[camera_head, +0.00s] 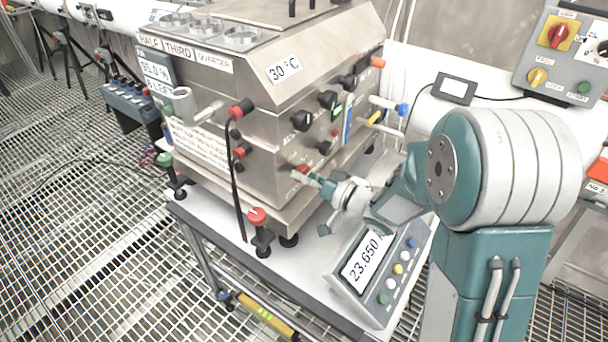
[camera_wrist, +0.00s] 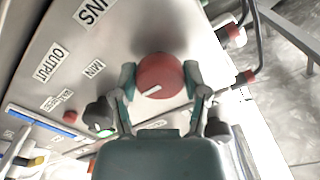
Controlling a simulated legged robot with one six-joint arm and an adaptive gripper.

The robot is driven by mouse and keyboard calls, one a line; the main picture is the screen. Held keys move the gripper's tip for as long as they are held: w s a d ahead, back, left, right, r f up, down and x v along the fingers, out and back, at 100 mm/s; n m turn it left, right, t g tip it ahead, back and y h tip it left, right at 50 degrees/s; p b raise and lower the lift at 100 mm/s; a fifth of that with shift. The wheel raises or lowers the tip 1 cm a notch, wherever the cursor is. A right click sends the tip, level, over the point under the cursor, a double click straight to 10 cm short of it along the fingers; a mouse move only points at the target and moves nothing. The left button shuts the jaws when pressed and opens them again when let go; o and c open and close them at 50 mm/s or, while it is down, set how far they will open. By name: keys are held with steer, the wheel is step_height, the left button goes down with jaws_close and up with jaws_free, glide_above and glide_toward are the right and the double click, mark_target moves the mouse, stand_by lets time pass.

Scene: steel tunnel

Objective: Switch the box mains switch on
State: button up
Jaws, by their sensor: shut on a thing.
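The steel box (camera_head: 262,130) stands on a white-topped table and carries several knobs and switches on its side panel. A round red knob with a white pointer line (camera_wrist: 160,75) sits on this panel, beside a partly cut label ending in "INS" (camera_wrist: 93,11). The knob also shows in the head view (camera_head: 301,169), largely hidden by my gripper. My gripper (camera_head: 311,175) reaches the panel from the right. In the wrist view its two fingers (camera_wrist: 160,80) are closed against both sides of the red knob. The white line points to the lower left there.
Black knobs (camera_wrist: 99,113) and a small red button (camera_wrist: 70,117) lie close to the gripper on the panel. A scale reading 23.650 (camera_head: 366,258) stands below my arm. A grey control box (camera_head: 565,55) is at the upper right. Grating floor lies open at left.

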mark_target(293, 135)
steer(key=shift+w, duration=0.1)
steer(key=o, duration=1.1)
steer(key=shift+o, duration=0.2)
step_height(293, 135, up, 10)
steer(key=shift+w+f, duration=0.1)
